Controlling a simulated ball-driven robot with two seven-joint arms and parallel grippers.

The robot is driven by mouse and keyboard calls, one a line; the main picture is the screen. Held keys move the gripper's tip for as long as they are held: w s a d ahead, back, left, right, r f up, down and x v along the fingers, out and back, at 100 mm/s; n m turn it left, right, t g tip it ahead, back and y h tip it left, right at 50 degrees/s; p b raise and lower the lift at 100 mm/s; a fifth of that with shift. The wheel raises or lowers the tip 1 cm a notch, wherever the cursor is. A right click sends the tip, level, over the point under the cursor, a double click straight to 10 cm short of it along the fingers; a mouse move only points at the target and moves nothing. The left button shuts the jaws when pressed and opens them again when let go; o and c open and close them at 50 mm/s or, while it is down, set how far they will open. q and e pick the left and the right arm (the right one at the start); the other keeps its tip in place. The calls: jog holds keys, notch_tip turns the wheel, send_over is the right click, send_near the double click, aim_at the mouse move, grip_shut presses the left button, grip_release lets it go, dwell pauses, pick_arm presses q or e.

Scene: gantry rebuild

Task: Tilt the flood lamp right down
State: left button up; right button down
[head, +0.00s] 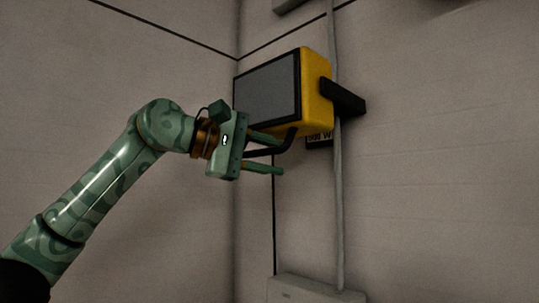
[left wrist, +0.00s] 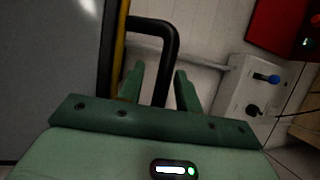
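The flood lamp (head: 317,92) is a yellow box with a dark-framed grey face, held on the wall by a black bracket (head: 343,97). Its face looks roughly upright and points to the left. A black bent handle (head: 291,141) hangs under the lamp; it also shows in the left wrist view (left wrist: 171,50). My left gripper (head: 276,156) is just below the lamp, its fingers apart. In the left wrist view the handle's bar runs between the two open fingers (left wrist: 160,72); whether either finger touches it I cannot tell. My right gripper is in neither view.
A grey conduit (head: 339,200) runs down the wall behind the lamp to a pale box (head: 315,291). The left wrist view shows a pale box with blue and black knobs (left wrist: 250,95) and a red box (left wrist: 285,28). Space below my gripper looks clear.

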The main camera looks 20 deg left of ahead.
pick_arm(q)
grip_shut()
jog(key=shift+f, duration=0.1)
jog(key=w+d+m+t+h+b, duration=0.1)
jog(key=w+d+m+t+h, duration=0.1)
jog(key=w, duration=0.5)
jog(key=shift+w+d+r+m+t+h, duration=0.3)
jog(key=shift+m+t+h, duration=0.2)
jog(key=shift+t+h, duration=0.7)
grip_release()
